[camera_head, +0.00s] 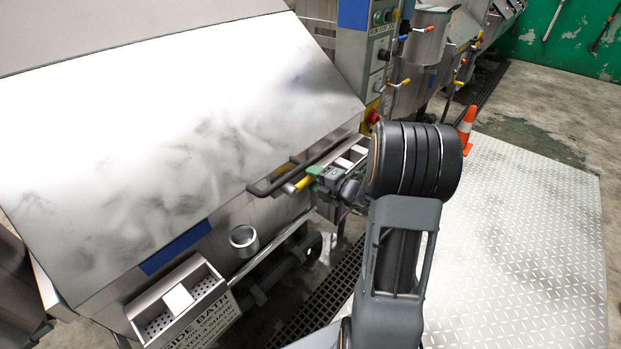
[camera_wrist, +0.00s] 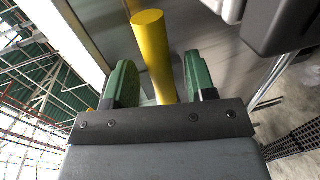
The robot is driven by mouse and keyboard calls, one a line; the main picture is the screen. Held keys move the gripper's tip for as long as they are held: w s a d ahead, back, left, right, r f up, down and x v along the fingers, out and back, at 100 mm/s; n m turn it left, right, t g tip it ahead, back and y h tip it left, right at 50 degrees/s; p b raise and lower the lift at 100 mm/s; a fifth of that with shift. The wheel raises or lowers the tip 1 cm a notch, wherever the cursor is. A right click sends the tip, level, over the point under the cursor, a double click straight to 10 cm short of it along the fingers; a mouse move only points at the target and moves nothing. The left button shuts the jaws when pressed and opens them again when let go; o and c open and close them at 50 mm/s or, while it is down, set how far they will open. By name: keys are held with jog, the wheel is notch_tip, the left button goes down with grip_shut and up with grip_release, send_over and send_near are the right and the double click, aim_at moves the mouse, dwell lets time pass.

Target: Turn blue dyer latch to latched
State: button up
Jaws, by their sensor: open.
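The blue dyer (camera_head: 180,120) is a large steel machine with a sloping lid and blue trim, filling the left of the head view. Its latch handle (camera_head: 303,183) shows as a short yellow grip at the front edge of the lid. In the wrist view the yellow handle (camera_wrist: 152,50) is a round bar standing between my gripper's green fingers. My gripper (camera_head: 316,173) is open around the handle; a gap shows on the left, and on the right the finger is close to it. I cannot tell whether they touch. The latch's base is hidden.
A black bar handle (camera_head: 285,178) lies close beside my gripper. A control panel (camera_head: 378,50) rises behind. A steel cup (camera_head: 243,238) and tray (camera_head: 178,298) jut from the dyer's front. A traffic cone (camera_head: 466,128) stands by the clear tread-plate floor (camera_head: 520,240) at right.

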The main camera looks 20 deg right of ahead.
jog(key=shift+x, duration=0.95)
grip_shut()
